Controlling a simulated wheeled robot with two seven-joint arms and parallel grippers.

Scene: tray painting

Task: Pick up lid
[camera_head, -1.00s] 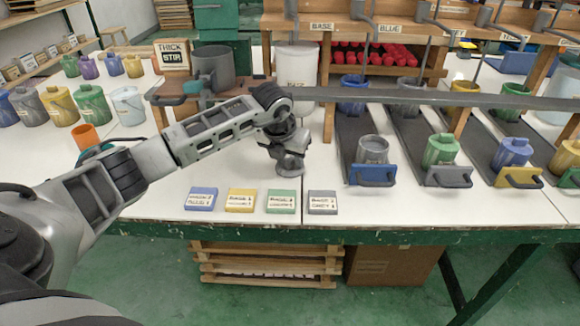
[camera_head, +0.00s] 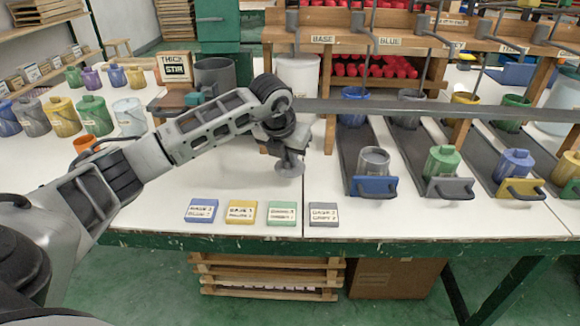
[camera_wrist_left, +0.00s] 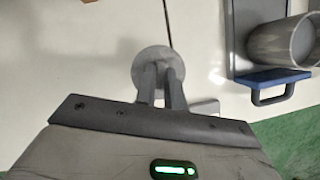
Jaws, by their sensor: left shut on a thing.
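My left gripper (camera_head: 287,153) is shut on a grey round lid (camera_head: 289,170) above the white table, left of the ramps. In the left wrist view, the two fingers (camera_wrist_left: 160,84) are close together and hold the lid (camera_wrist_left: 152,62) by a part I cannot make out. The lid looks to be a little above the tabletop; the exact gap is hard to tell. A grey can (camera_head: 374,163) stands at the front of the leftmost ramp and also shows in the left wrist view (camera_wrist_left: 282,42). My right gripper is not in view.
Blue, yellow, green and grey cards (camera_head: 324,214) lie along the front edge. Ramps with blue (camera_head: 375,187), grey and yellow front handles stand on the right. Several coloured buckets (camera_head: 95,115) stand on the left. The white table (camera_head: 235,180) between is mostly clear.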

